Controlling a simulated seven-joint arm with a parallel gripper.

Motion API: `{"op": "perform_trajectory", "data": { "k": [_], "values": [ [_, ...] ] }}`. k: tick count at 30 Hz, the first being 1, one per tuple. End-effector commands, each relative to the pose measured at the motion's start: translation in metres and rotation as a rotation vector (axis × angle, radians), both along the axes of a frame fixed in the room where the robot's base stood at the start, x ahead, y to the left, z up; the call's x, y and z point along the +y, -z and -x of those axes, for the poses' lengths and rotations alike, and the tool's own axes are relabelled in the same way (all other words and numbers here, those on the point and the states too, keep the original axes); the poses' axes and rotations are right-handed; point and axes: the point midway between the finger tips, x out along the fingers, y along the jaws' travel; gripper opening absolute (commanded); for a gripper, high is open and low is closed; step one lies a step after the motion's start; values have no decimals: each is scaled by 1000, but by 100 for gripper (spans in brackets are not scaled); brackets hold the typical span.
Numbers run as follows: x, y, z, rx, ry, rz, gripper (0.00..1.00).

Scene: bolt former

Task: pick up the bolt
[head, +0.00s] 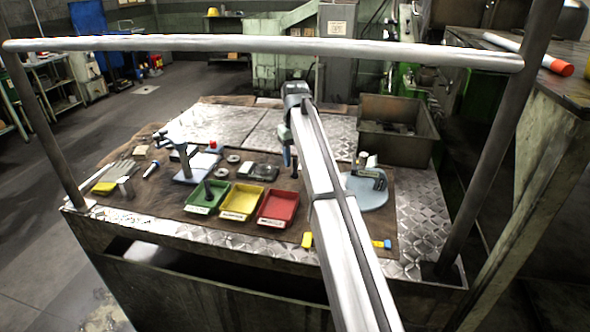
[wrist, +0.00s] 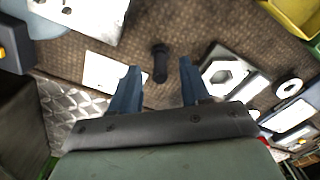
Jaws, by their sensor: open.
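The dark bolt (wrist: 160,62) lies or stands on the brown mat in the wrist view, between and just beyond my gripper's fingertips. Its thicker head is toward the top of the picture, and there is a gap on both sides. My gripper (wrist: 159,70) is open, with its two blue fingers apart and nothing between them gripped. In the head view my gripper (head: 287,153) hangs above the mat behind the trays. A dark upright piece (head: 294,170) beside and below the fingers looks like the same bolt, partly hidden by my arm.
Green (head: 204,196), yellow (head: 240,202) and red (head: 277,208) trays line the front; the green one holds a dark piece. A grey bin (head: 398,142) stands at right.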

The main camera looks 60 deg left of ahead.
Motion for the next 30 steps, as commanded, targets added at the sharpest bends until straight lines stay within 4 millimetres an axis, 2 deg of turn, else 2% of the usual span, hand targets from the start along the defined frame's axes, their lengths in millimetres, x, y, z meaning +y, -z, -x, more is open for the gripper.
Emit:
{"op": "perform_trajectory", "data": {
  "k": [7, 16, 30],
  "values": [
    [0, 33, 0, 0, -1, 1, 46],
    [1, 38, 0, 0, -1, 0, 45],
    [1, 37, 0, 0, -1, 0, 0]
  ]
}}
